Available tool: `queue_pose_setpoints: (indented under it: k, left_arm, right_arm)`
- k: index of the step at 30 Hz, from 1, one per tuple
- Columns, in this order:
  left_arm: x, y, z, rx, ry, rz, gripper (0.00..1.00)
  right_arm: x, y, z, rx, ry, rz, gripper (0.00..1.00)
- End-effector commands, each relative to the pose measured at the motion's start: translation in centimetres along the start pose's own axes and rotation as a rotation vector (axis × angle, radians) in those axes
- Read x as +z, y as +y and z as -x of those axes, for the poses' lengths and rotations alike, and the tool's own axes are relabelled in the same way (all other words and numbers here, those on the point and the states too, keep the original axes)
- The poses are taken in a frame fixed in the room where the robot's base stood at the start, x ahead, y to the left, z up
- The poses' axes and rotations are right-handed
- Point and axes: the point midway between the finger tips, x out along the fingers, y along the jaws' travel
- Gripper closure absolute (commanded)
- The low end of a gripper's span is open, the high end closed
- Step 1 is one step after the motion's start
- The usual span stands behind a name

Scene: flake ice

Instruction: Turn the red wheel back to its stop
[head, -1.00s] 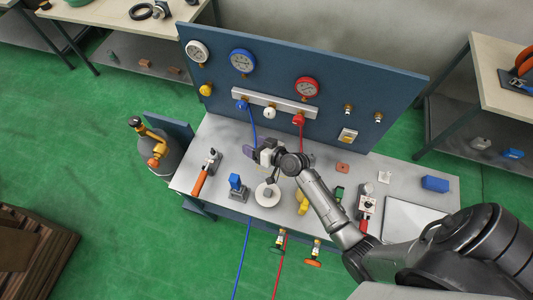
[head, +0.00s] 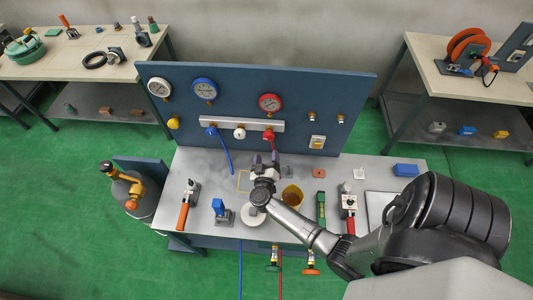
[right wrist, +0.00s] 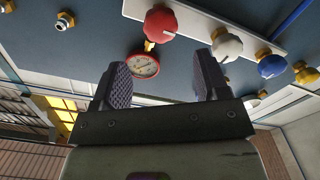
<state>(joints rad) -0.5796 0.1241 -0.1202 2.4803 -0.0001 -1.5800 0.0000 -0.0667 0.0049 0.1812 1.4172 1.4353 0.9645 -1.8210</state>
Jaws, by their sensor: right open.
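The red wheel (head: 269,135) is the right one of three knobs on a pale manifold bar (head: 248,126) on the blue panel. In the right wrist view the red wheel (right wrist: 160,23) is at the top, beyond the fingertips and roughly between them across the picture. My right gripper (head: 267,158) is open and empty, just below the red wheel and apart from it. Its two ridged fingers also show in the right wrist view (right wrist: 161,75). A red hose from the wheel's outlet is partly hidden by my gripper. My left gripper is not in view.
A white knob (head: 240,133) and a blue knob (head: 211,132) sit left of the red wheel. A red gauge (head: 270,103) is above it.

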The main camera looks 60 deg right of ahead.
Motion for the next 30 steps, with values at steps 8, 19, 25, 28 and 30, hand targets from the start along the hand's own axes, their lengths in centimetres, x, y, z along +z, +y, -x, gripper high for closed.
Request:
queue_pose_setpoints:
  k: [8, 19, 25, 28, 30]
  left_arm:
    - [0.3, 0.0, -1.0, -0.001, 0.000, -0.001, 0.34]
    - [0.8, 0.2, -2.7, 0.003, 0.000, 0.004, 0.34]
    - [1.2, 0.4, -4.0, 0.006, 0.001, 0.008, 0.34]
    - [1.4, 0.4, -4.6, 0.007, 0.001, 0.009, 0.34]
    - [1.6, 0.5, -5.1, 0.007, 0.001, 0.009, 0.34]
  right_arm:
    - [0.1, -0.1, -1.4, 0.001, 0.003, 0.009, 0.32]
    - [0.1, -0.1, -4.3, -0.001, 0.004, 0.007, 0.32]
    - [0.2, -0.2, -5.8, 0.000, 0.004, 0.007, 0.32]
    - [0.2, -0.2, -6.6, -0.001, 0.004, 0.006, 0.32]
    - [0.2, -0.2, -7.1, 0.000, 0.005, 0.008, 0.32]
